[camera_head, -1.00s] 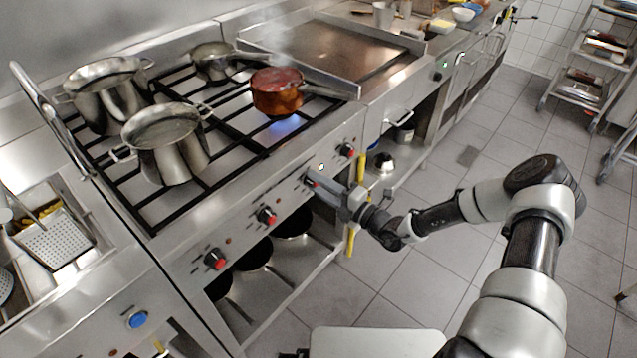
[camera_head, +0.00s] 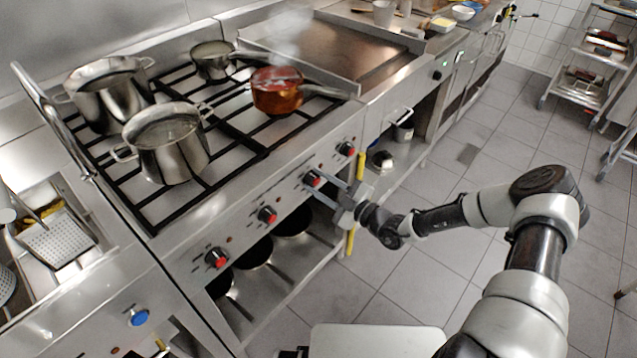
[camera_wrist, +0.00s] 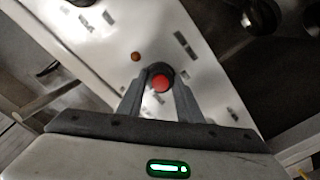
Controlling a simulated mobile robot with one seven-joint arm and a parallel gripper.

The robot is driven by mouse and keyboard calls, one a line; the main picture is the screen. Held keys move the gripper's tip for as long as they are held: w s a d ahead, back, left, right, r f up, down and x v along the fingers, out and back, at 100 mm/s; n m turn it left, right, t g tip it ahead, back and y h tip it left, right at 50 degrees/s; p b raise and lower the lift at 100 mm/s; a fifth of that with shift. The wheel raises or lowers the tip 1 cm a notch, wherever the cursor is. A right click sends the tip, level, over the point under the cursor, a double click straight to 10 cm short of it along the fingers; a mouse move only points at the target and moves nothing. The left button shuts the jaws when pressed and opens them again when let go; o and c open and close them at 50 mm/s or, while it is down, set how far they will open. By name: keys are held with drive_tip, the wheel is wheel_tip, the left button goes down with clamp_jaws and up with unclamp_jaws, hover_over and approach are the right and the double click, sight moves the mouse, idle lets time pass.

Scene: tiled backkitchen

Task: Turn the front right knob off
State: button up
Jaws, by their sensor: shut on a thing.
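A row of knobs with red faces runs along the stove's front panel. My gripper (camera_head: 318,184) is at the third knob from the left (camera_head: 313,178), with one finger on each side of it. In the wrist view, the knob's red face and black body (camera_wrist: 162,83) sit between the fingertips, and my gripper (camera_wrist: 160,86) is shut on it. A copper-coloured saucepan (camera_head: 276,93) stands on the front right burner, and no flame shows under it.
Other knobs are close by: one to the right (camera_head: 346,149), others to the left (camera_head: 267,215). Steel pots (camera_head: 168,150) stand on the grates. A yellow vertical bar (camera_head: 350,241) is near my gripper. Open shelves lie below the panel, and the tiled floor in front is clear.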

drive_tip(key=shift+m, duration=0.7)
drive_tip(key=o, duration=1)
drive_tip(key=shift+o, duration=0.2)
drive_tip(key=shift+d, duration=0.15)
drive_tip(key=v, duration=1.7)
drive_tip(key=shift+s+p, duration=0.2)
drive_tip(key=shift+p, duration=0.2)
